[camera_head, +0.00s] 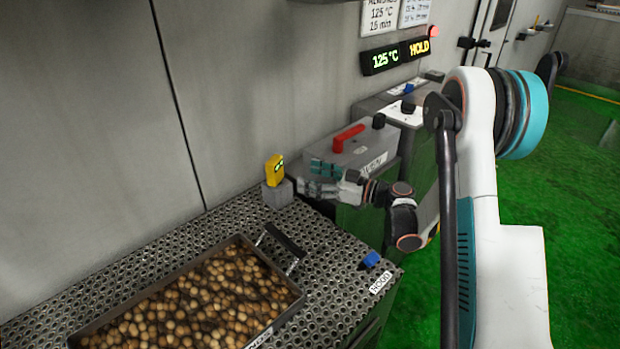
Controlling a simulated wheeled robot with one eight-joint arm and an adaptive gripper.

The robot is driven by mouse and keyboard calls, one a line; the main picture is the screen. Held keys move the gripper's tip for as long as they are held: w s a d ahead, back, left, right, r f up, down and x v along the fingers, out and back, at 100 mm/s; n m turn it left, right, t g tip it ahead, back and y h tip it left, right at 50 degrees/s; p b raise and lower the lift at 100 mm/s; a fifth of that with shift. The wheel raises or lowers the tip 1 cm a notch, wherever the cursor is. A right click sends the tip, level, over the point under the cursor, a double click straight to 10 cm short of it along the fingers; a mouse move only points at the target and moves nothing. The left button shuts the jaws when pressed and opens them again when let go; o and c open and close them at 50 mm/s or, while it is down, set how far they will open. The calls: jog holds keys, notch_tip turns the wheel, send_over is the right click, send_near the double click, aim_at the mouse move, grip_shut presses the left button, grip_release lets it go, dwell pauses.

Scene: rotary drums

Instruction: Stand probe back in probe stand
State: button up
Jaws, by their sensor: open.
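The yellow probe (275,169), with a small green-lit display, stands upright at the grey block-like probe stand (278,194). The stand is at the back of the perforated metal table, near the wall. Its inside is hidden, so I cannot see how deep the probe sits. My gripper (306,179) is open and empty, just right of the probe, with its fingers pointing left towards it. It appears apart from the probe and stand.
A tray (290,312) of nuts lies on the perforated table (225,217), its handle at the back right. A small blue object (371,259) is at the table's right edge. A grey box with a red lever (347,137) stands behind my gripper. Green floor lies right.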

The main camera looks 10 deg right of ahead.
jog(key=s+a+r+m+g+h, duration=0.3)
jog(key=s+r+m+h, duration=0.5)
jog(key=s, duration=0.5)
jog(key=s+d+r+m+h, duration=0.1)
jog(key=s+d+h, duration=0.2)
jog(key=s, duration=0.7)
jog(key=s+d+m+h, duration=0.2)
jog(key=s+d+h, duration=0.2)
jog(key=s, duration=0.7)
jog(key=shift+s+d+r, duration=0.15)
jog(key=shift+d+r, duration=0.2)
jog(key=shift+d, duration=0.6)
